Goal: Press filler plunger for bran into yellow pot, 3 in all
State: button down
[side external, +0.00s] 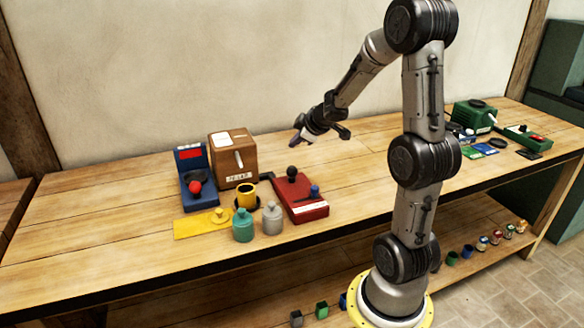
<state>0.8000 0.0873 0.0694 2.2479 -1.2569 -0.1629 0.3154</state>
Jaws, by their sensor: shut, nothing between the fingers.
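The yellow pot (246,198) stands upright in front of a brown wooden box (234,168), at a dark round stand (258,205). Its open top looks dark inside; how much bran it holds I cannot tell. The box has a pale lever on its front, a white card on top and a small label too small to read. A red base (312,209) with a black knob and a blue knob lies to the right. Which part is the filler plunger I cannot tell for sure. My gripper (297,139) is shut and empty, above the bench behind the red base, touching nothing.
A blue device (190,166) with a red ball stands at left. A yellow plate (192,228) with a yellow lid (220,215), a teal jar (242,228) and a grey jar (272,220) sit in front. A green machine (474,116) stands far right. The bench's left end is clear.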

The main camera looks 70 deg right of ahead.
aim_at(295, 169)
dwell(1.0)
jog(key=shift+a+m, duration=0.15)
jog(key=shift+m, duration=0.45)
jog(key=r, duration=0.2)
jog(key=r+n, duration=0.1)
jog(key=r, duration=0.1)
jog(key=shift+d, duration=0.2)
jog(key=shift+f, duration=0.2)
jog(key=shift+f, duration=4.2)
jog(key=shift+f, duration=0.2)
jog(key=shift+f, duration=0.25)
